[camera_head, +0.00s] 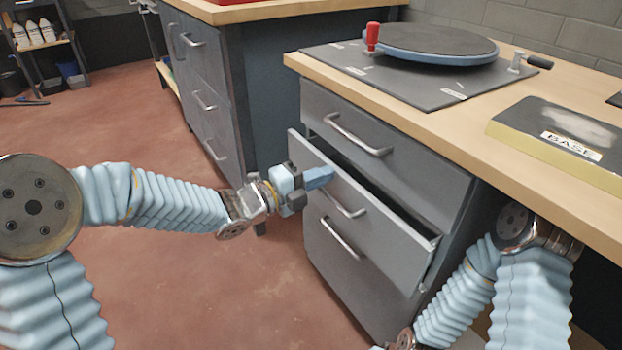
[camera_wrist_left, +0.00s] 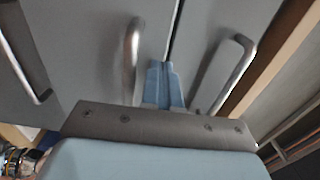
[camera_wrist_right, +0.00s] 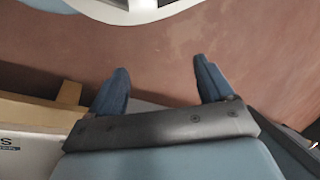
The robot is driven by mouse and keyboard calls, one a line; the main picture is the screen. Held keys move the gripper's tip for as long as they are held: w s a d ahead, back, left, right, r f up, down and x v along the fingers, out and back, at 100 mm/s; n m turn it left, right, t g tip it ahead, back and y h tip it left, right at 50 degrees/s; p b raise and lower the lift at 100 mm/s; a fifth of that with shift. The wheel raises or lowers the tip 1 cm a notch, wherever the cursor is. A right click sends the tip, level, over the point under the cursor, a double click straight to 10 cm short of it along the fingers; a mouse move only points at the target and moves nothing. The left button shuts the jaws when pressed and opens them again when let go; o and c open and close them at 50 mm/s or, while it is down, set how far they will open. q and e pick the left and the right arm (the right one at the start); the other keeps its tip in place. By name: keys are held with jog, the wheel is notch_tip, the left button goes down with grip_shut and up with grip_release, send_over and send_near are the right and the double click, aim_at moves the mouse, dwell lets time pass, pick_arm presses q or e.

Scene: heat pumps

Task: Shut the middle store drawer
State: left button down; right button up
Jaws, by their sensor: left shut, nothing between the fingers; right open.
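The middle store drawer (camera_head: 375,222) is the grey drawer standing partly out of the cabinet under the worktop. A dark gap shows along its top edge, and its bar handle (camera_head: 343,205) is on its front. My left gripper (camera_head: 326,176) is shut and empty, with its tips at the upper left part of the drawer front. I cannot tell whether they touch it. In the left wrist view the shut fingers (camera_wrist_left: 165,85) point at the grey drawer fronts, between two handles. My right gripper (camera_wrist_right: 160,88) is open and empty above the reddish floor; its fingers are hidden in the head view.
The top drawer (camera_head: 385,150) and bottom drawer (camera_head: 340,270) look shut. The worktop (camera_head: 560,105) above carries a turntable (camera_head: 425,45) and a box marked BASE (camera_head: 560,140). A second cabinet (camera_head: 205,90) stands behind at left. The floor (camera_head: 120,130) at left is clear.

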aim_at(338, 167)
pick_arm(q)
jog(key=b+x, duration=0.2)
jog(key=x, duration=0.2)
jog(key=shift+w+d+f, duration=0.1)
jog(key=shift+w+d, duration=0.05)
jog(key=shift+d, duration=0.05)
jog(key=shift+r, duration=0.3)
jog(key=shift+d, duration=0.1)
